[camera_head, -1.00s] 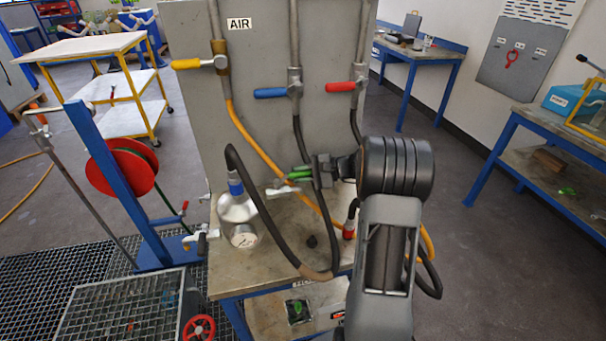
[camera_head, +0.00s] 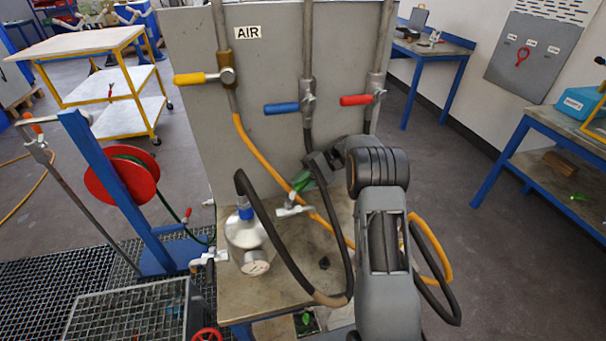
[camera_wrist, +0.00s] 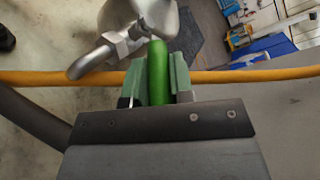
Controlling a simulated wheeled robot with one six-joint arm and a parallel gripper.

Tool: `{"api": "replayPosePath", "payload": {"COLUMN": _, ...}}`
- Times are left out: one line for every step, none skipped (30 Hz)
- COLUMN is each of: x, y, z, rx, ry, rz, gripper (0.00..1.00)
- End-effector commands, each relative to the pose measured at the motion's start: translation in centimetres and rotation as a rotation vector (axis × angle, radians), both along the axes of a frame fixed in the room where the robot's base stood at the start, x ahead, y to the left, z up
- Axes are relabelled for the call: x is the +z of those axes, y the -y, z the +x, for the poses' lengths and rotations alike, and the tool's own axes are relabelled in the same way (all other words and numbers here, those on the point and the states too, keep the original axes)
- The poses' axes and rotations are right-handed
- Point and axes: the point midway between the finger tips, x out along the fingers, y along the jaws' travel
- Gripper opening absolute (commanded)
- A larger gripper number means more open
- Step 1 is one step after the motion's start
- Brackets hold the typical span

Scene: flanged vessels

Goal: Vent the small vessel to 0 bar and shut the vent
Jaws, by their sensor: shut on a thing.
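The small vessel (camera_head: 246,232) is a silver bottle standing upright on the bench, with a blue-banded black hose at its top and a round gauge (camera_head: 256,263) facing forward. The gauge reading is too small to tell. A silver valve fitting (camera_head: 293,211) shows to the vessel's right; in the wrist view it has a bent outlet pipe (camera_wrist: 92,57). My gripper (camera_head: 300,182) is just above this fitting. In the wrist view my gripper (camera_wrist: 157,78) has its green fingers shut on a green handle (camera_wrist: 157,70). The handle meets the metal fitting; whether the vent is open cannot be told.
An orange hose (camera_head: 258,160) and a black hose (camera_head: 285,250) loop close around my gripper. A grey panel marked AIR (camera_head: 247,32) stands behind, with yellow (camera_head: 190,79), blue (camera_head: 281,108) and red (camera_head: 356,100) valve handles. The bench top (camera_head: 265,300) is clear in front.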

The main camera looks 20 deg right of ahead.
Motion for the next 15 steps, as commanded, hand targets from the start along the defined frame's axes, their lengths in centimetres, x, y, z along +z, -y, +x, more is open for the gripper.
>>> {"api": "replayPosePath", "payload": {"x": 0.6, "y": -0.17, "z": -0.03, "rx": 0.025, "ry": -0.006, "rz": -0.001, "gripper": 0.0}}
{"api": "replayPosePath", "payload": {"x": 0.64, "y": -0.22, "z": -0.04, "rx": 0.037, "ry": -0.005, "rz": 0.0, "gripper": 0.0}}
{"api": "replayPosePath", "payload": {"x": 0.6, "y": -0.3, "z": -0.05, "rx": 0.054, "ry": -0.005, "rz": 0.0, "gripper": 0.0}}
{"api": "replayPosePath", "payload": {"x": 0.56, "y": -0.35, "z": -0.06, "rx": 0.065, "ry": -0.005, "rz": 0.0, "gripper": 0.0}}
{"api": "replayPosePath", "payload": {"x": 0.56, "y": -0.41, "z": -0.06, "rx": 0.074, "ry": -0.005, "rz": -0.001, "gripper": 0.0}}
{"api": "replayPosePath", "payload": {"x": 0.5, "y": -0.49, "z": -0.06, "rx": 0.086, "ry": -0.005, "rz": 0.0, "gripper": 0.0}}
{"api": "replayPosePath", "payload": {"x": 0.46, "y": -0.53, "z": -0.06, "rx": 0.094, "ry": -0.004, "rz": 0.001, "gripper": 0.0}}
{"api": "replayPosePath", "payload": {"x": 0.42, "y": -0.56, "z": -0.07, "rx": 0.102, "ry": -0.004, "rz": -0.001, "gripper": 0.0}}
{"api": "replayPosePath", "payload": {"x": 0.34, "y": -0.6, "z": -0.08, "rx": 0.11, "ry": -0.004, "rz": 0.0, "gripper": 0.0}}
{"api": "replayPosePath", "payload": {"x": 0.29, "y": -0.62, "z": -0.08, "rx": 0.115, "ry": -0.004, "rz": -0.001, "gripper": 0.0}}
{"api": "replayPosePath", "payload": {"x": 0.27, "y": -0.64, "z": -0.07, "rx": 0.12, "ry": -0.004, "rz": 0.0, "gripper": 0.0}}
{"api": "replayPosePath", "payload": {"x": 0.23, "y": -0.65, "z": -0.07, "rx": 0.125, "ry": -0.003, "rz": 0.0, "gripper": 0.0}}
{"api": "replayPosePath", "payload": {"x": 0.18, "y": -0.67, "z": -0.07, "rx": 0.128, "ry": -0.002, "rz": -0.001, "gripper": 0.0}}
{"api": "replayPosePath", "payload": {"x": 0.14, "y": -0.68, "z": -0.07, "rx": 0.131, "ry": -0.002, "rz": 0.0, "gripper": 0.0}}
{"api": "replayPosePath", "payload": {"x": 0.07, "y": -0.68, "z": -0.08, "rx": 0.134, "ry": -0.002, "rz": 0.0, "gripper": 0.0}}
